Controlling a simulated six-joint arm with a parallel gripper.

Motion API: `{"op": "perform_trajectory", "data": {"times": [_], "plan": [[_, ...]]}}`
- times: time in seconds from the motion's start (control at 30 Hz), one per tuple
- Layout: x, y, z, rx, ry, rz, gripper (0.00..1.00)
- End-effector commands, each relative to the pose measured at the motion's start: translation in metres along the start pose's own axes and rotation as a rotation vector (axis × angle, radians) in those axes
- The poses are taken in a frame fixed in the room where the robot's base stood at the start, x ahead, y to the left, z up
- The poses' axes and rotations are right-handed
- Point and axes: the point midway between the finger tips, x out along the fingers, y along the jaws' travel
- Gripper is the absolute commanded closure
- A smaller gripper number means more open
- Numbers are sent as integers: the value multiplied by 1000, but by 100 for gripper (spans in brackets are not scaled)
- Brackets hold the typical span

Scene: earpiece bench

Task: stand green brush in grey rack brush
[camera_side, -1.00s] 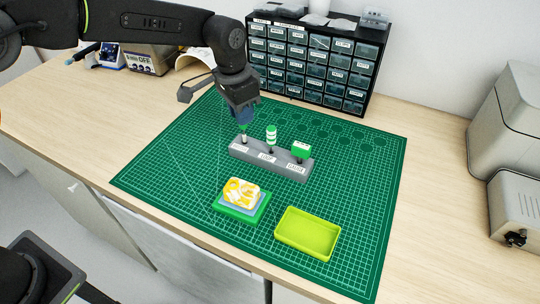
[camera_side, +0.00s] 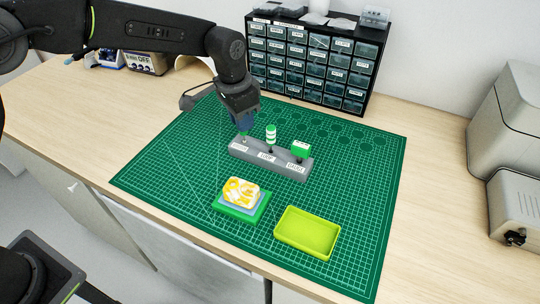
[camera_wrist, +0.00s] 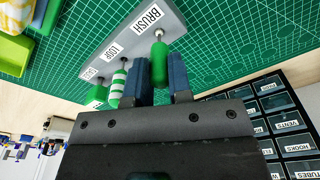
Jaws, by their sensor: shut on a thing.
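The green brush (camera_wrist: 159,64) is between the two blue fingers of my gripper (camera_wrist: 166,75) in the wrist view, with its thin metal shaft pointing at the BRUSH end of the grey rack (camera_wrist: 133,36). In the side view my gripper (camera_side: 243,128) is shut on the brush, low over the left end of the grey rack (camera_side: 282,164). The brush looks upright there and its lower end meets the rack top. How deep it sits in the hole is hidden. The fingers cover most of the handle.
A green-and-white striped tool (camera_side: 271,134) and a green block-headed tool (camera_side: 300,149) stand in the rack's other places. A stacked sponge-like block (camera_side: 241,191) and a yellow-green tray (camera_side: 307,232) lie in front. A drawer cabinet (camera_side: 315,62) stands behind.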

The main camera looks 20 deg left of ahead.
Motion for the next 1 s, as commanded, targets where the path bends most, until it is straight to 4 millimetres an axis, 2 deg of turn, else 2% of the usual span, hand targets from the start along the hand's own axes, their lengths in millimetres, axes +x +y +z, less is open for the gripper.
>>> {"op": "perform_trajectory", "data": {"times": [0.27, 0.3, 0.6, 0.87, 1.0], "plan": [[1, 0, 0, 0, 0, 0, 100], [1, 0, 0, 0, -1, 0, 79], [1, 0, 0, 0, 0, 0, 51], [0, 0, 0, 0, 0, 0, 51], [-14, 0, 0, 0, 2, -1, 51]]}}
